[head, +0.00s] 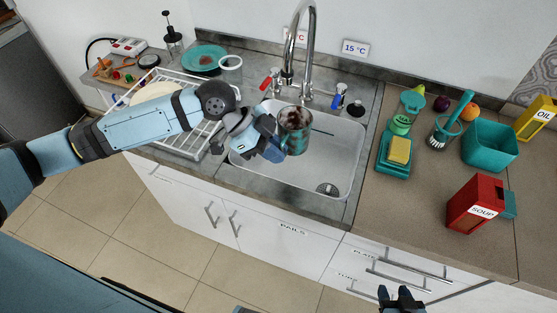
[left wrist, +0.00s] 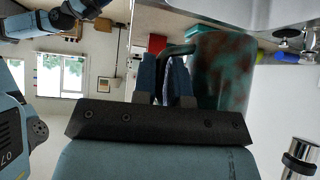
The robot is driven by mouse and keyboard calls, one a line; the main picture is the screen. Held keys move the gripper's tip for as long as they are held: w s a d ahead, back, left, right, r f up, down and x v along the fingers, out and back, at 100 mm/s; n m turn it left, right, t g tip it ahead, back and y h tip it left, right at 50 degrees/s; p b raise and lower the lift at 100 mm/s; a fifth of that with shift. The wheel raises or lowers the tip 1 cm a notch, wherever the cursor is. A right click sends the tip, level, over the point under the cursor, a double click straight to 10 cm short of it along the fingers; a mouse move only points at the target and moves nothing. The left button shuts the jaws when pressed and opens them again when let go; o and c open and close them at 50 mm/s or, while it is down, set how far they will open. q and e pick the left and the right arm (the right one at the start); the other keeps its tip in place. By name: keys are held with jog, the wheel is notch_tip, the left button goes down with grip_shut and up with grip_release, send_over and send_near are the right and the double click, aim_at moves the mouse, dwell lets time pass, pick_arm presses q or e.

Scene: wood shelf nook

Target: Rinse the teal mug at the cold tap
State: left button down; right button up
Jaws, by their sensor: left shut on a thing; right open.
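The teal mug (head: 296,137) has brown stains on it and hangs over the left part of the sink basin (head: 337,160), below and near the tap spout (head: 286,76). My left gripper (head: 272,147) is shut on its handle. In the left wrist view the stained mug (left wrist: 224,72) is beside the closed fingers (left wrist: 167,80). The blue tap handle (head: 339,90) is right of the spout, near a "15 °C" sign (head: 355,48); the red handle (head: 266,80) is left. No water stream shows. My right gripper (head: 402,296) is open and empty at the bottom edge, away from the sink.
A white dish rack (head: 150,118) stands left of the sink, under my left arm. Right of the sink are a teal sponge holder (head: 395,165), a brush in a cup (head: 446,132), a teal bin (head: 490,145) and a red soup box (head: 474,203). The basin's right side is clear.

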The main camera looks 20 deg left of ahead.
pick_arm(q)
jog(key=w+a+f+b, duration=0.1)
jog(key=w+a+b, duration=0.2)
jog(key=w+a, duration=0.2)
jog(key=shift+w+a+f, duration=0.15)
jog(key=shift+w+f, duration=0.25)
jog(key=shift+w, duration=1.1)
pick_arm(e)
jog(key=shift+a+f, duration=0.15)
jog(key=shift+f, duration=1.6)
jog(key=shift+o, duration=0.2)
jog(key=shift+w, duration=0.1)
